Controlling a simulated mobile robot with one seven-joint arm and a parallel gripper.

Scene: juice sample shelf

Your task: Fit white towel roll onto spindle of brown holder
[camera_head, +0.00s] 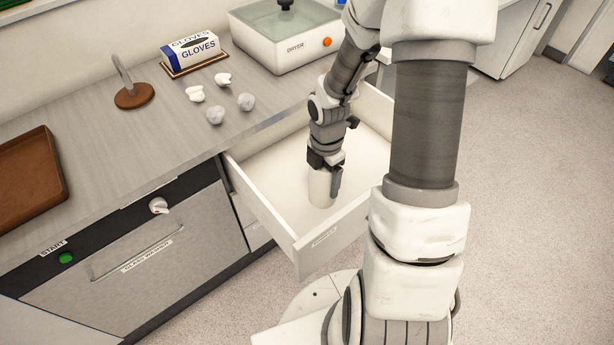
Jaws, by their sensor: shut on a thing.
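The white towel roll (320,190) is upright inside the open drawer. My gripper (325,168) points down from above and is shut on the roll's upper part. I cannot tell whether the roll's bottom touches the drawer floor. The brown holder (134,96) stands on the counter at the back left, with a round brown base and a thin, pale, tilted-looking spindle (122,72). The spindle is bare. My gripper is to the right of the holder and lower, below counter height.
The open drawer (276,222) has walls around my gripper. Crumpled white pieces (215,115) lie right of the holder. A gloves box (190,52) and a dryer (283,42) stand behind. A brown tray (28,178) lies at left. Counter between tray and holder is clear.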

